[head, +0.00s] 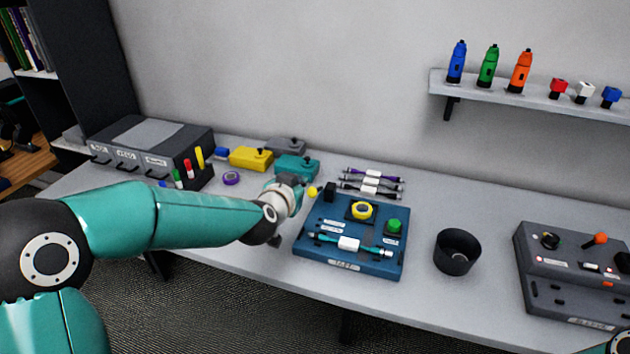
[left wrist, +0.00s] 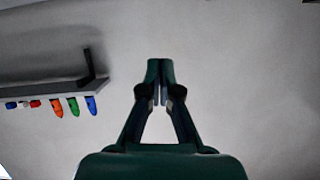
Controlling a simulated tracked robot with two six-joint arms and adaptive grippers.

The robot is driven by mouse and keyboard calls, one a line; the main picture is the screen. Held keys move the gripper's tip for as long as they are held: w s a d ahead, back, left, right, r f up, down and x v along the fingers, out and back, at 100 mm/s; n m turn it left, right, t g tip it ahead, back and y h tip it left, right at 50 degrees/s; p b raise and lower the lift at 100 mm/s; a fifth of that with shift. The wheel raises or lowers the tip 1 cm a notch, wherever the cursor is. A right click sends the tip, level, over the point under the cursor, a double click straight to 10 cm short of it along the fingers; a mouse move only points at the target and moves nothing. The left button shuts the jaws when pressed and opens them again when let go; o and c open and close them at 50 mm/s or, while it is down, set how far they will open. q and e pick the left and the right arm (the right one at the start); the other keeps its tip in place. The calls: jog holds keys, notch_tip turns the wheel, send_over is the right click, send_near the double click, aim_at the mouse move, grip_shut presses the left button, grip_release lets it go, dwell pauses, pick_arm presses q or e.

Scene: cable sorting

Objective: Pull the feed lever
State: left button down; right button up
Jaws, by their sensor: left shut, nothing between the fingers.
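The blue tape station (head: 322,257) stands on the table in the middle of the head view. At its back left corner is a black block (head: 330,190) with a yellow ball knob (head: 312,191) at its left, which looks like the feed lever. My left gripper (head: 292,181) is just left of the knob, partly hidden behind my wrist; I cannot tell whether it touches the knob. In the left wrist view, the left gripper (left wrist: 160,100) is shut and empty, facing the wall. The lever is not in that view. My right gripper is out of view.
A white-bodied cable lies across the station, near a yellow roll (head: 361,210) and green button (head: 394,226). Teal (head: 297,168) and yellow (head: 250,158) boxes stand behind my gripper. A black cup (head: 457,252) and grey device (head: 560,280) with an orange knob stand right.

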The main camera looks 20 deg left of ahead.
pick_arm(q)
jog(key=w+f+p, duration=0.2)
jog(key=w+f, duration=0.6)
jog(key=w, duration=0.1)
dwell(0.5)
jog(key=shift+w, duration=0.1)
